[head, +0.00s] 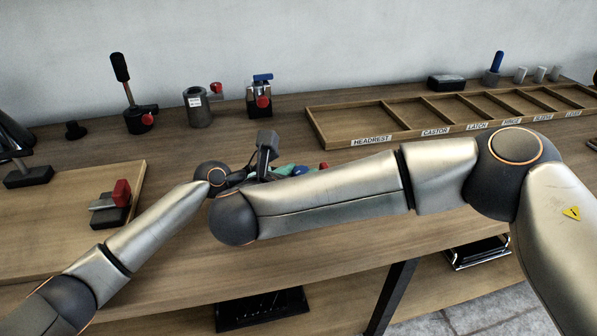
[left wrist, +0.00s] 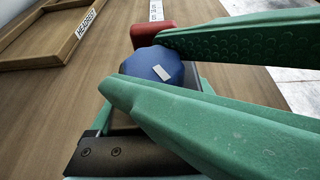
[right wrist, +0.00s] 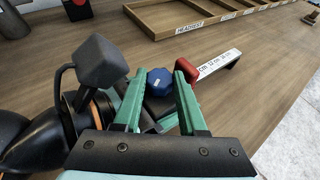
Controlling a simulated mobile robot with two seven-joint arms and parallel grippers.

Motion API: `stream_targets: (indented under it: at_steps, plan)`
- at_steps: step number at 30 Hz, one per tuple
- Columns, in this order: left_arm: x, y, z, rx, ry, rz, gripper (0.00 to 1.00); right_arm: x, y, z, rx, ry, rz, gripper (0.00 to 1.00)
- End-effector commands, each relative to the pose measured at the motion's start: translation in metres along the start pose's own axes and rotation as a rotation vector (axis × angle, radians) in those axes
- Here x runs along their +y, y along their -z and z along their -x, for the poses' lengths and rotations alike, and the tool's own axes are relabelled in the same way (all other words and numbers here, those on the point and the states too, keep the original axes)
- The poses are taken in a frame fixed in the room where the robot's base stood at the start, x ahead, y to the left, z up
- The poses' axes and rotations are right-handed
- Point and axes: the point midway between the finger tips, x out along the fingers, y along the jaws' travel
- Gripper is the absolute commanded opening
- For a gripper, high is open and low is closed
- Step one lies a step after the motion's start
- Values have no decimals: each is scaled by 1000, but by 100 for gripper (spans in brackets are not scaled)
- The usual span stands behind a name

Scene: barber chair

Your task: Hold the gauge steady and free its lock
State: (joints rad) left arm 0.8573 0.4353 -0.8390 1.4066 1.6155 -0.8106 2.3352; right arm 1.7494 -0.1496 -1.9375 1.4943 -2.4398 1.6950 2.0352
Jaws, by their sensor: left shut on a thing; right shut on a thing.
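In the head view my right forearm hides most of the gauge; red (head: 323,166) and green bits show.
A wooden compartment tray (head: 330,112) labelled HEADREST, CASTOR and others lies behind on the workbench. Clamp-like fixtures with red parts (head: 262,101) stand along the wall. A wooden board (head: 45,205) with a red-topped block (head: 121,193) lies left. Bench is clear around the gauge.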

Motion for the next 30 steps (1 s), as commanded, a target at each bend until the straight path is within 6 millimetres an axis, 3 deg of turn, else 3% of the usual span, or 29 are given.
stream_targets:
  at_steps: [14,30]
  plan:
    - [1,1,0,1,-2,1,0,-2,0,-1,1,-43,19,0]
    - [1,1,0,1,-2,0,0,-8,3,-3,15,-395,160,0]
